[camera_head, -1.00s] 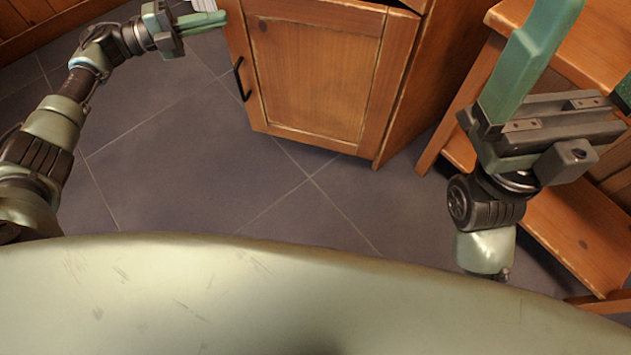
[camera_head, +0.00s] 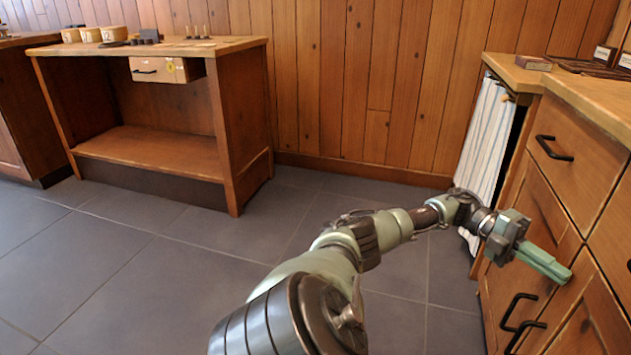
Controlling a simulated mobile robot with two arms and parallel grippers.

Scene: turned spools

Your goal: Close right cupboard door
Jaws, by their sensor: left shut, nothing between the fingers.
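A wooden cabinet stands at the right of the head view, with drawers above and two doors below. The left door (camera_head: 507,284) and the right door (camera_head: 585,325) have black handles close together near the bottom edge. Both look roughly in line with the cabinet front, but I cannot tell whether the right one is fully shut; its lower part is out of frame. My left gripper (camera_head: 566,274) is shut and empty, its green fingers pointing right in front of the doors' upper part. Contact is unclear. My right gripper is not in view.
Above the doors is a drawer (camera_head: 577,160) with a black handle. A striped cloth (camera_head: 486,140) hangs beside the cabinet. A wooden workbench (camera_head: 150,150) with a drawer and small items on top stands at the back left. Grey tiled floor (camera_head: 150,250) is open between.

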